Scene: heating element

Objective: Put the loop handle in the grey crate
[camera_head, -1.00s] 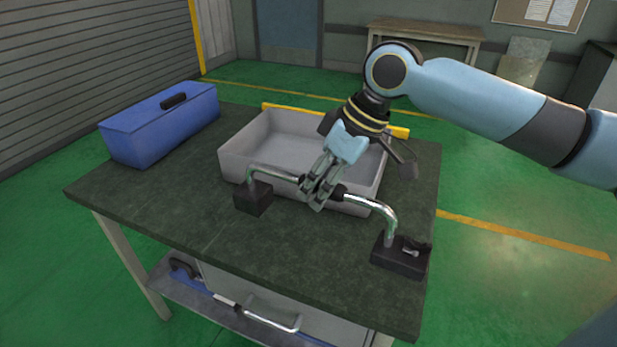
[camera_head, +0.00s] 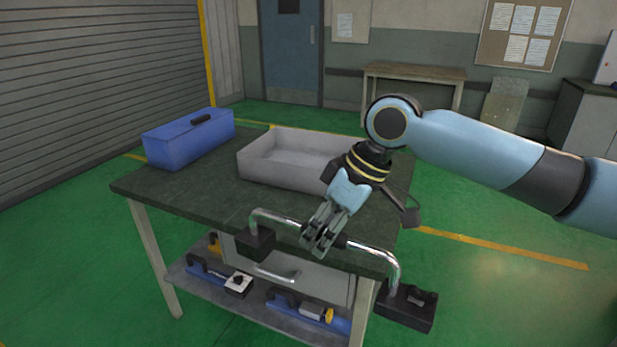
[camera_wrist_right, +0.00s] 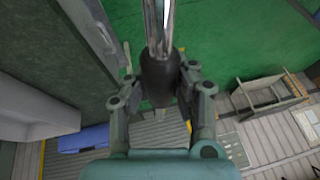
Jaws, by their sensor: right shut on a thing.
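The loop handle (camera_head: 378,252) is a bent chrome bar with a dark grip in the middle and a black block at each end. My right gripper (camera_head: 322,238) is shut on its middle, and the fingers hide part of the bar. In the right wrist view, the fingers (camera_wrist_right: 158,88) close around the dark sleeve of the handle (camera_wrist_right: 158,72). In the head view the handle appears across the table's front edge, with its right block beyond the table's corner. The grey crate (camera_head: 268,173) stands on the table behind it, open at the top. My left gripper is out of view.
A blue toolbox (camera_head: 187,140) stands on the dark tabletop (camera_head: 200,205), left of the crate. A lower shelf (camera_head: 190,280) holds several tools. Green floor (camera_head: 490,285) is clear to the right. A bench (camera_head: 415,72) and cabinets stand at the back.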

